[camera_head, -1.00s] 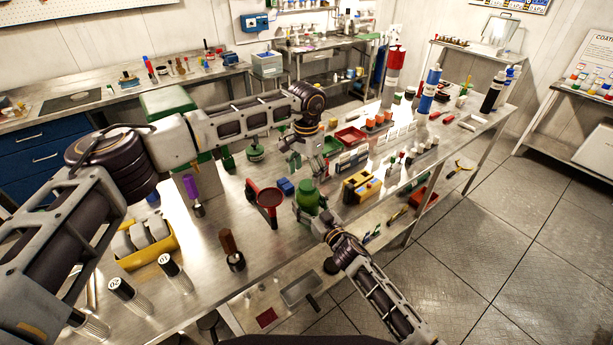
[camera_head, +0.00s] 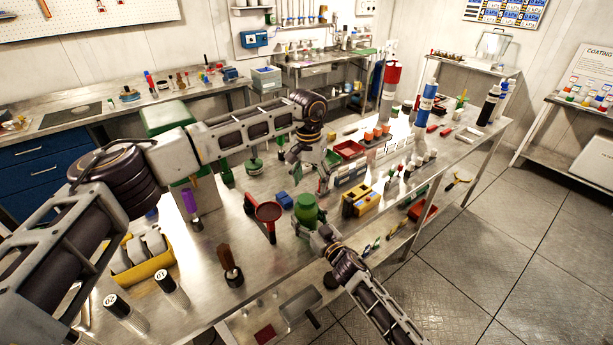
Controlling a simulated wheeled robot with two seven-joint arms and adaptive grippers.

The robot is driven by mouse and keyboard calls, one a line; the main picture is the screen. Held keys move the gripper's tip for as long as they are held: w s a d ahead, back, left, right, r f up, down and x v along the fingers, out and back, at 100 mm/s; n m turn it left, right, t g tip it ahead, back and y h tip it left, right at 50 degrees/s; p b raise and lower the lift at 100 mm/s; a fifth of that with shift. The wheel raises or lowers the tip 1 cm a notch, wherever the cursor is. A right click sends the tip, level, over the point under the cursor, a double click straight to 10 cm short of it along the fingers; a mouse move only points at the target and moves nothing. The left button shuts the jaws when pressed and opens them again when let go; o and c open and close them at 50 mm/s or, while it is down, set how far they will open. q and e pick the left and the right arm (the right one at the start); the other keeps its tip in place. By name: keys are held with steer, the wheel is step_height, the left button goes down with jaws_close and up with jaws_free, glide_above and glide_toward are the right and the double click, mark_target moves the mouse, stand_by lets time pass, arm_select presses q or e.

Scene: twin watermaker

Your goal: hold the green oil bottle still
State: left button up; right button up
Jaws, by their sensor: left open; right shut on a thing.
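The green oil bottle (camera_head: 307,208) stands upright near the front edge of the steel bench, in the middle of the head view. My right gripper (camera_head: 310,231) comes in from the lower right and is shut on the bottle's lower body, partly hiding it. My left gripper (camera_head: 311,178) hangs above the bench, just behind the bottle in the picture. It points down, open and empty, apart from the bottle.
A red tray (camera_head: 349,149) lies behind. Bare bench (camera_head: 215,235) shows left of the funnel.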

arm_select(q)
steer(key=n, duration=0.6)
steer(key=shift+r+n, duration=0.3)
steer(key=n, duration=0.7)
steer(key=shift+w+a+r, duration=0.1)
steer(key=shift+r, duration=0.05)
steer(key=n, duration=0.7)
steer(key=shift+a+r, duration=0.1)
steer(key=shift+a, duration=0.05)
steer(key=n, duration=0.7)
steer(key=shift+a, duration=0.15)
steer(key=n, duration=0.5)
steer(key=shift+a, duration=0.1)
steer(key=n, duration=0.5)
steer(key=shift+n+y, duration=0.3)
steer(key=n, duration=0.4)
steer(key=shift+a+n, duration=0.1)
steer(key=shift+n, duration=0.3)
steer(key=n, duration=0.4)
steer(key=shift+n, duration=0.4)
